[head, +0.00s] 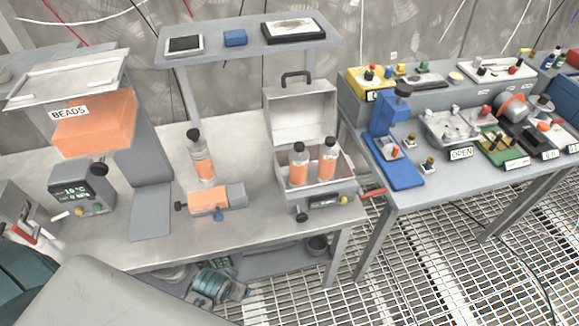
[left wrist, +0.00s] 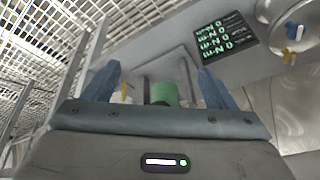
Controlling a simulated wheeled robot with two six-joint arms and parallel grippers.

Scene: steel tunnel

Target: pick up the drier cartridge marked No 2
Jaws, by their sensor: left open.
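Orange-filled bottles with black caps, possibly drier cartridges, show in the head view: one upright (head: 203,162) on the bench, and two, left (head: 299,168) and right (head: 328,160), in an open metal case (head: 345,190). I cannot read a number on any of them. In the left wrist view my left gripper (left wrist: 158,78) is open, with its blue fingers wide apart. A green cylinder (left wrist: 163,93) shows between the fingers, partly hidden by the gripper body; I cannot tell if it is a cartridge. My right gripper is not in view.
A black panel with green text (left wrist: 222,35) lies beyond the fingers, near a round metal dish (left wrist: 290,28). A BEADS hopper (head: 95,125) stands on the bench at left. A second table (head: 400,195) with tools stands right, over grating floor (head: 430,260).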

